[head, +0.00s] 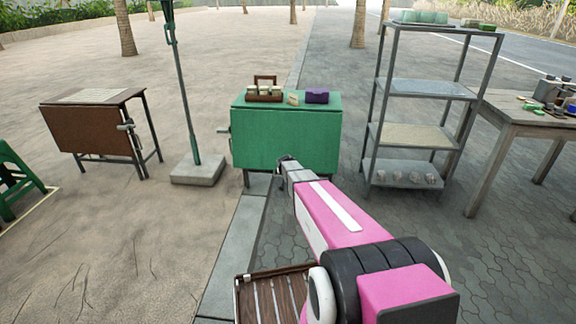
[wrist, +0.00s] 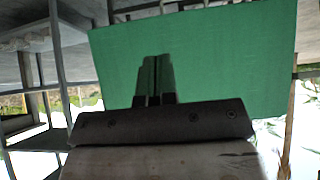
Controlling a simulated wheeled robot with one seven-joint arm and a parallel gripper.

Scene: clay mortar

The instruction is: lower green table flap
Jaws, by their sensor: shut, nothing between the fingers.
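The green table (head: 240,98) stands straight ahead in the head view. Its green flap (head: 262,145) hangs about upright down the front side, below the table's top edge. In the wrist view, which looks upside down, the flap (wrist: 220,60) fills much of the upper middle. My gripper (head: 284,160) is in front of the flap's lower part. Its two fingers (wrist: 153,75) are shut together with nothing between them and overlap the green panel. I cannot tell whether the fingertips touch it. A metal fitting (head: 223,130) sticks out at the table's left side.
A wooden caddy (head: 265,95) and a purple box (head: 317,96) sit on the green tabletop. A metal shelf (head: 415,135) stands close on the right. A green pole (head: 183,90) on a concrete base and a brown table (head: 92,130) are left. A slatted wooden item (head: 262,298) is near me.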

